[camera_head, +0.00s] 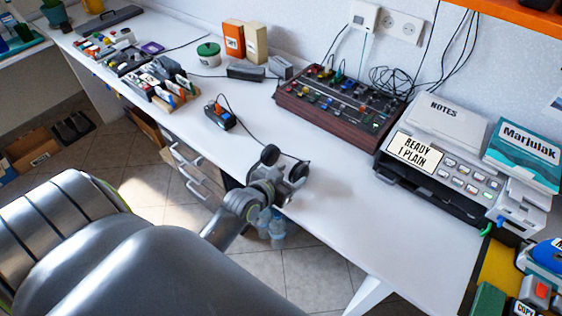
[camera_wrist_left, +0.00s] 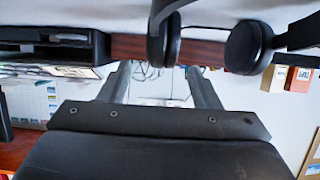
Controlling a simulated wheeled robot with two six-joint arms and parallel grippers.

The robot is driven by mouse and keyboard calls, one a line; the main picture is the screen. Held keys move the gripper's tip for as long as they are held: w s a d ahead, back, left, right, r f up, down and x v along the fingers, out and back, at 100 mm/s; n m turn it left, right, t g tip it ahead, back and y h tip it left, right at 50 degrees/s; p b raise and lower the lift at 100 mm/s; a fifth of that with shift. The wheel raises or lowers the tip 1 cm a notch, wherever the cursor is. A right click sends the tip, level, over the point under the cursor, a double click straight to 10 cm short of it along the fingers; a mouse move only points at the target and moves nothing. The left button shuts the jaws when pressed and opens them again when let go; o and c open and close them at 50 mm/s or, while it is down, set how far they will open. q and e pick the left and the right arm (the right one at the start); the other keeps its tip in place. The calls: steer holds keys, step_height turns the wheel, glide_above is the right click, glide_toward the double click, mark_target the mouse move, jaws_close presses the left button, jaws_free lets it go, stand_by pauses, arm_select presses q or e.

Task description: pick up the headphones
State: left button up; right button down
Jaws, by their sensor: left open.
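The black headphones (camera_head: 270,155) are at the front edge of the white desk, with a cable running back from them. My left gripper (camera_head: 286,180) is right at them in the head view and partly covers them. In the left wrist view, which looks upside down, the two ear cups of the headphones (camera_wrist_left: 243,46) show at the top. One cup lies in line with the gap between the open fingers of my left gripper (camera_wrist_left: 160,80), the other outside it. I cannot tell whether the fingers touch the headphones. My right gripper is not in view.
A small black-orange device (camera_head: 221,117) lies behind the headphones. A dark red mixer (camera_head: 335,105) stands at the back, and a grey printer-like machine (camera_head: 440,165) stands to the right. The white desk (camera_head: 370,230) is clear in front of the machine. Blue bottles (camera_head: 271,224) show below the desk edge.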

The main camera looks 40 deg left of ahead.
mark_target(295, 172)
arm_select(q)
steer(key=shift+p+x, duration=0.3)
steer(key=shift+x, duration=2.7)
steer(key=shift+f, duration=0.2)
steer(key=shift+a+r, duration=0.1)
jaws_close()
